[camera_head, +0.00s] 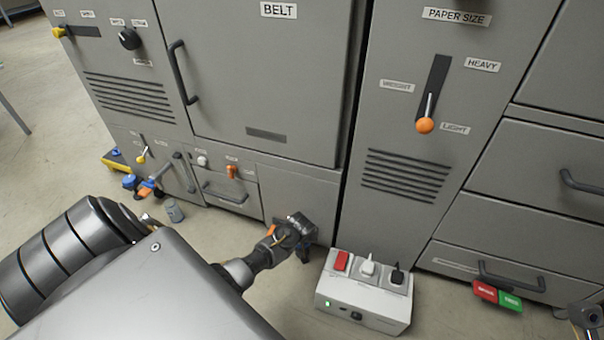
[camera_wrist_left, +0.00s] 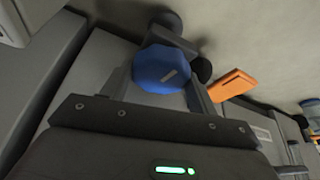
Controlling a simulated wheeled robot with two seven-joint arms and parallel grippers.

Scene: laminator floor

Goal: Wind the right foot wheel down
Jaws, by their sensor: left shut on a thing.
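The blue foot wheel (camera_wrist_left: 160,70) is a faceted knob with a pale mark on its face, seen in the left wrist view. My left gripper (camera_wrist_left: 163,88) is shut on it, with a finger on each side. In the head view, my left gripper (camera_head: 296,236) is low at the front right corner of the BELT cabinet (camera_head: 265,75), and it hides the wheel there. What looks like part of my right gripper (camera_head: 588,315) shows at the lower right edge, apart from the cabinets; its fingers are not clear.
A white box (camera_head: 350,300) with red, white and black switches stands on the floor just right of my left gripper. An orange piece (camera_wrist_left: 232,85) is beside the wheel. Another blue wheel (camera_head: 130,181) and a small can (camera_head: 175,211) are at the left.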

